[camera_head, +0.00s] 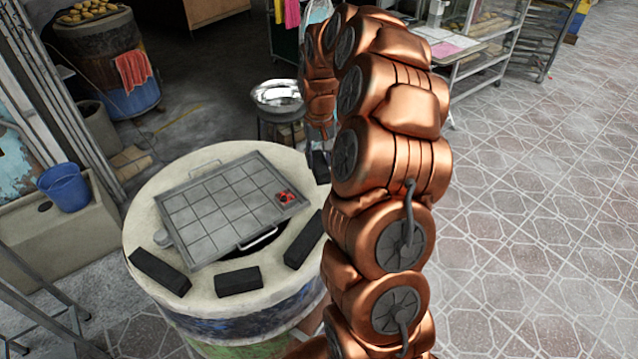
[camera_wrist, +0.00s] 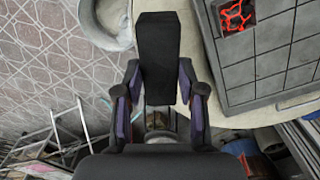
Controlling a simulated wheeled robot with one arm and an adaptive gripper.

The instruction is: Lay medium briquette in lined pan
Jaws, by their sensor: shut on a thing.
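My gripper (camera_wrist: 160,88) is shut on a black, bar-shaped briquette (camera_wrist: 159,45). In the head view the dark end of the held briquette (camera_head: 320,168) shows beside the barrel's far right rim, partly hidden by my arm. The lined pan (camera_head: 215,208) is a grey square tray with a grid of cells, lying on the round barrel top. One cell near its right corner holds a red glowing piece (camera_head: 286,197). In the wrist view the pan (camera_wrist: 268,62) is right of the held briquette, apart from it.
Three black briquettes lie on the barrel rim (camera_head: 150,215): one at left (camera_head: 160,271), a short one in front (camera_head: 238,281), one at right (camera_head: 304,239). A metal bowl (camera_head: 277,95) stands behind. A blue bucket (camera_head: 64,187) is at left. The tiled floor at right is open.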

